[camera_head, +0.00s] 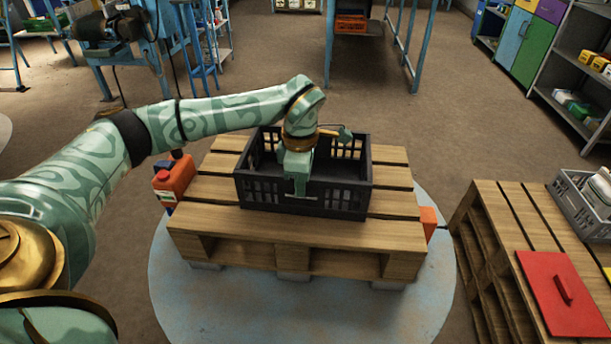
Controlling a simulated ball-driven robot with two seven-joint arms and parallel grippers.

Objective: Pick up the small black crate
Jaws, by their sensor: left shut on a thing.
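The small black crate (343,196) sits upright on a wooden pallet (300,230) in the middle of the head view. It has slotted walls, and its visible floor is bare. My left arm reaches in from the left, and my left gripper (298,186) points down at the crate's near wall. The left gripper is shut on that near wall, around its rim. The gripper and wrist hide part of the crate's inside and near wall. My right gripper does not show.
The pallet stands on a round bluish plate (300,310). An orange container (173,180) is at its left and an orange block (428,222) at its right. At the right, another wooden stack holds a red lidlike panel (560,295) and a grey crate (580,208). Open floor lies behind.

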